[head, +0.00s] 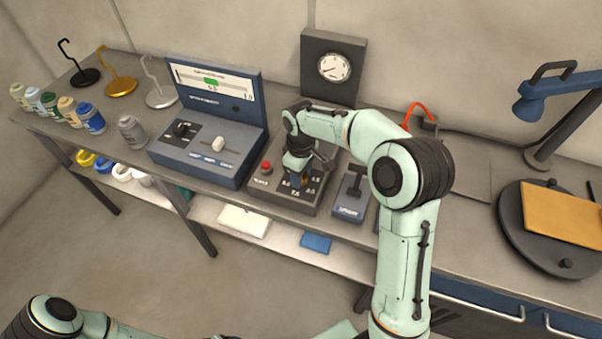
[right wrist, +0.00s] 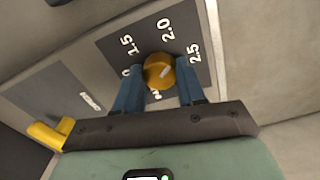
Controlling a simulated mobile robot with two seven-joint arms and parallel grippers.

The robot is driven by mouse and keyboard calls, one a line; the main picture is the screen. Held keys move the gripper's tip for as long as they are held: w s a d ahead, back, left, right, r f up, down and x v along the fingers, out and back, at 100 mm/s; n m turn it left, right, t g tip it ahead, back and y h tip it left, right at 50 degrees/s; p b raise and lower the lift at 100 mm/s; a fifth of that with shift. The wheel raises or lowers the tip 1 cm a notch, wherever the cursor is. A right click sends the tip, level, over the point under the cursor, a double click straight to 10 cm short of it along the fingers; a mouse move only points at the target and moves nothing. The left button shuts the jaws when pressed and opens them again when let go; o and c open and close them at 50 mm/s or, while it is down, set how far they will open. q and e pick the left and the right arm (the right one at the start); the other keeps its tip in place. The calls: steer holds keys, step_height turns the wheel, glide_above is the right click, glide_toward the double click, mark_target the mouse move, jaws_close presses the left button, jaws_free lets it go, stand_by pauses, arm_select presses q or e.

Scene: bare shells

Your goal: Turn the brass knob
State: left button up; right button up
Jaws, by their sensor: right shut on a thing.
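The brass knob (right wrist: 160,70) shows in the right wrist view on a dark panel (right wrist: 204,28) printed with numbers such as 1.5, 2.0 and 2.5. A pale mark on the knob's face slants toward the upper right. My right gripper (right wrist: 160,76) has its two blue fingers on either side of the knob and is shut on it. In the head view, my right gripper (head: 297,165) reaches down to the dark control box (head: 262,197) on the bench, and the knob is mostly hidden there. My left arm shows at the lower left, but its gripper is not visible.
A blue-grey console (head: 205,158) stands to the left, and a small lever box (head: 352,193) close on the right. A dial gauge (head: 334,67) stands behind. A yellow handle (right wrist: 48,135) shows in the wrist view.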

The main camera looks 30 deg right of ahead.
steer(key=m, duration=0.4)
steer(key=shift+m, duration=0.3)
steer(key=m, duration=0.4)
steer(key=shift+m, duration=0.3)
steer(key=m, duration=0.4)
steer(key=shift+m, duration=0.3)
steer(key=m, duration=0.4)
steer(key=shift+m, duration=0.6)
steer(key=o, duration=1.1)
steer(key=shift+c, duration=0.2)
steer(key=shift+r, duration=0.1)
